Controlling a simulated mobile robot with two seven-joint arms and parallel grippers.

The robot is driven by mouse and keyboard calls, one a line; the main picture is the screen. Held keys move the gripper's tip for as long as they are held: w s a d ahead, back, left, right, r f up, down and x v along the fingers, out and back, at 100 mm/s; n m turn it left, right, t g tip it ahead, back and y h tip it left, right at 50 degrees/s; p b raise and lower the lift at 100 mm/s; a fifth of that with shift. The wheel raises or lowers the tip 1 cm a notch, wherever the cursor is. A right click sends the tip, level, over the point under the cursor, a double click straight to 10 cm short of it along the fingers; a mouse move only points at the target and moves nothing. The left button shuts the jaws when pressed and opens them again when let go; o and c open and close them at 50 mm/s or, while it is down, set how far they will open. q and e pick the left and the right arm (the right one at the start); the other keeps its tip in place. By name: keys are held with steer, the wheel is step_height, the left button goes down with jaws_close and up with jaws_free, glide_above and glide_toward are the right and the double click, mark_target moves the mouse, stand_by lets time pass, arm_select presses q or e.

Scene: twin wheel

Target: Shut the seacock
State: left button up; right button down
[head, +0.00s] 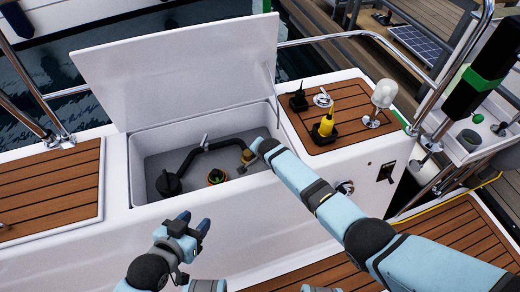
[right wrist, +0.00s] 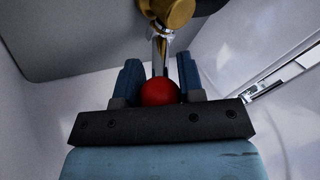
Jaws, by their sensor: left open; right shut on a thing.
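The brass seacock (head: 248,157) sits at the right end of the open white locker, partly hidden by my right arm. In the right wrist view its brass body (right wrist: 172,12) is at the top, with a chrome lever (right wrist: 160,50) ending in a red knob (right wrist: 160,92). My right gripper (right wrist: 160,85) is shut on the red knob, one blue finger on each side; in the head view it is at the locker's right end (head: 258,146). My left gripper (head: 195,222) is open and empty, in front of the locker's outer wall.
The locker lid (head: 180,65) stands open behind. A black hose (head: 190,155), a round black fitting (head: 168,183) and an orange-topped item (head: 216,177) are inside the locker. A yellow device (head: 326,125) and a white dome (head: 384,93) stand on the teak panel at right.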

stand_by(0.3)
steer(key=c, duration=0.7)
jaws_free()
steer(key=shift+c, duration=0.2)
arm_select(q)
steer(key=shift+r, duration=0.1)
arm_select(e)
steer(key=shift+s+d+r+p, duration=0.1)
steer(key=shift+s+r+p, duration=0.15)
steer(key=shift+r+p, duration=0.45)
arm_select(q)
step_height(320, 180, up, 8)
steer(key=s+a+p, duration=0.1)
steer(key=a+p, duration=0.1)
steer(key=p, duration=1.4)
steer(key=shift+s+g+y, duration=0.3)
steer(key=shift+g+y, duration=0.1)
arm_select(e)
steer(key=v, duration=1.2)
steer(key=shift+s+d, duration=0.15)
steer(key=shift+s, duration=0.2)
arm_select(q)
steer(key=shift+d, duration=0.15)
steer(key=shift+c, duration=0.2)
